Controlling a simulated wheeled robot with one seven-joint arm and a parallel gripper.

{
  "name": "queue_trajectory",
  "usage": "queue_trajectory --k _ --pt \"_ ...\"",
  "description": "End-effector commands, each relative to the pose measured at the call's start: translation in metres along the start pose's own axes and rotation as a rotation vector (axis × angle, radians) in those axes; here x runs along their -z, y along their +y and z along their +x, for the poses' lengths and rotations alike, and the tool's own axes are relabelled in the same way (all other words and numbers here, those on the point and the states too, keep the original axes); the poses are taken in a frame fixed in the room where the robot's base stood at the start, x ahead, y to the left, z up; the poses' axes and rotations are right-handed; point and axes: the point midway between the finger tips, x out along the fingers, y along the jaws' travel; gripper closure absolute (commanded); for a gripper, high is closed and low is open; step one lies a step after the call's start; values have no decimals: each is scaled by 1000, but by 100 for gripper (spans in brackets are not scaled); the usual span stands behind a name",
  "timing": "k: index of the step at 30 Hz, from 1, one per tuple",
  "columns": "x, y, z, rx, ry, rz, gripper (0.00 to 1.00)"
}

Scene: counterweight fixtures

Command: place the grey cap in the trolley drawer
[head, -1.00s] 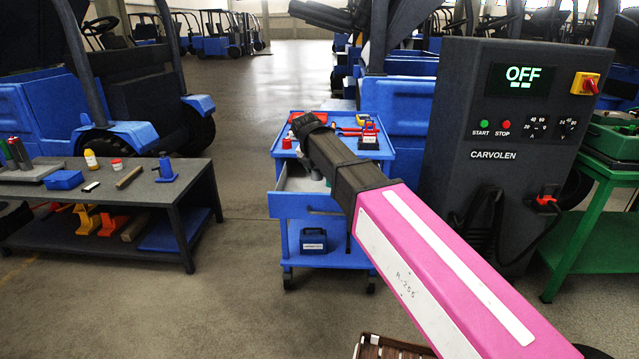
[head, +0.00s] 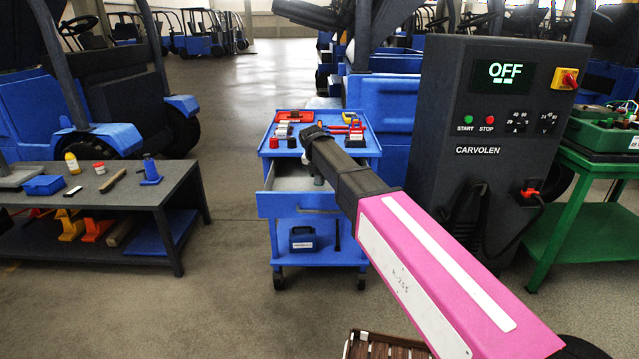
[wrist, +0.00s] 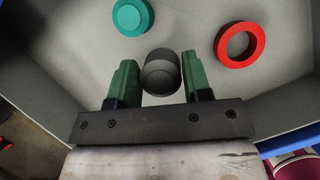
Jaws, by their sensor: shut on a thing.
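The grey cap (wrist: 162,72) is a dark round piece between the two green fingers of my gripper (wrist: 160,82) in the wrist view. My gripper is shut on it. Below it is the light floor of the open trolley drawer (wrist: 185,30), where a teal disc (wrist: 132,16) and a red ring (wrist: 239,43) lie. In the head view the blue drawer front (head: 285,204) is pulled out from the blue trolley (head: 373,148). My arm reaches over the drawer there and hides most of the gripper; the cap cannot be made out in that view.
The trolley top holds a red tray (head: 294,115) and several small items. A dark bench (head: 150,200) stands left, a grey control cabinet (head: 480,150) and a green table (head: 560,215) right. The floor between bench and trolley is clear.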

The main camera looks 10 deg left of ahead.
Motion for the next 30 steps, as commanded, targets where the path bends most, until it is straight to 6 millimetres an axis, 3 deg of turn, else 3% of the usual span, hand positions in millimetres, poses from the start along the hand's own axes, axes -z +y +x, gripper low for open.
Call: queue_trajectory --k 9,20,21,23,30 --pt "14 0 34 1 0 0 65" --pt "16 0 37 1 0 1 65" --pt "16 0 37 1 0 1 49" --pt "16 0 37 1 0 1 29" --pt "16 0 37 1 0 1 29"
